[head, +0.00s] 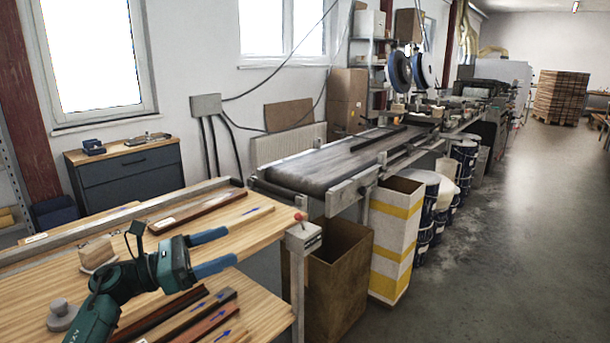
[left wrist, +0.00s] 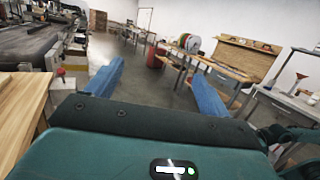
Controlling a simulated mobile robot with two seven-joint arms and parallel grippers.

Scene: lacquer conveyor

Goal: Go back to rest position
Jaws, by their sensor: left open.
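My left gripper (head: 212,252) is open and empty above the wooden table (head: 262,228), near its right end. Its two blue fingers point right in the head view. In the left wrist view the fingers (left wrist: 158,88) are spread wide with nothing between them. My right gripper is not in the head view; green parts that look like mine show at the lower right of the left wrist view.
Wooden strips (head: 200,212) lie on the table around my left arm. A conveyor belt (head: 345,165) runs behind. An open brown box (head: 338,285) and a yellow-striped white box (head: 395,235) stand right of the table. The floor farther right is clear.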

